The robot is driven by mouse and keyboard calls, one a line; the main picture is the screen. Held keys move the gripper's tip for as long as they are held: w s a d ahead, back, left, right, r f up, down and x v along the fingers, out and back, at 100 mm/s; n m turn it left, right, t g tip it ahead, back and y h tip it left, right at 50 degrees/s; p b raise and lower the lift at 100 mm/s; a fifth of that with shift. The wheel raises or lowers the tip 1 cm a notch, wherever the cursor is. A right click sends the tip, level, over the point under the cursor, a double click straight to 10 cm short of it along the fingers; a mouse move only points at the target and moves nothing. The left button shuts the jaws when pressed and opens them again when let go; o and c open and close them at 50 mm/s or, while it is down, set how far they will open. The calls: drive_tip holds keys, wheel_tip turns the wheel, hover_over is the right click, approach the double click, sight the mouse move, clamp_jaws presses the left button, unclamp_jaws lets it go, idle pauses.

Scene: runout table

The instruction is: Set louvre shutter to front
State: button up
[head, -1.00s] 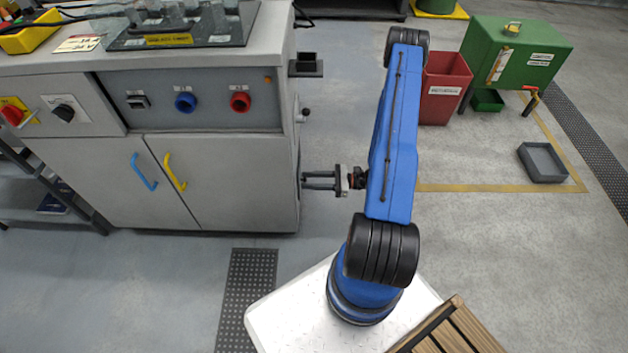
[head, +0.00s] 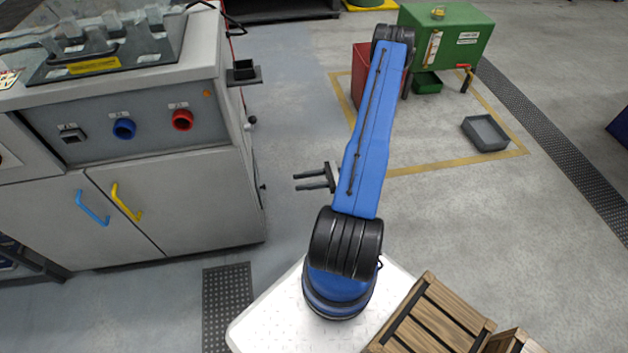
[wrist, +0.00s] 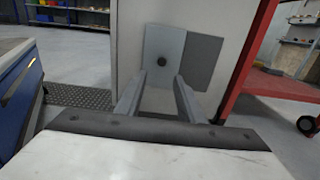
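On the side of the grey cabinet, the wrist view shows a lighter grey panel (wrist: 160,42) with a dark round knob (wrist: 161,62). A darker grey panel (wrist: 203,60) adjoins it on the right. These look like the shutter; I cannot make out slats. In the head view this side is seen too edge-on to show them. My gripper (head: 297,182) is open and empty, its two fingers pointing left at the cabinet's side with a clear gap between. In the wrist view, the fingers (wrist: 158,77) spread either side below the knob, not touching it.
The grey cabinet (head: 185,205) stands at left, with a small black bracket (head: 243,73) jutting from its side. A red bin (head: 367,75), green tank (head: 455,40) and grey tray (head: 485,133) stand behind my arm. A red frame (wrist: 245,55) is right in the wrist view. Floor between gripper and cabinet is clear.

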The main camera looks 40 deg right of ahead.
drive_tip(key=shift+v, duration=2.25)
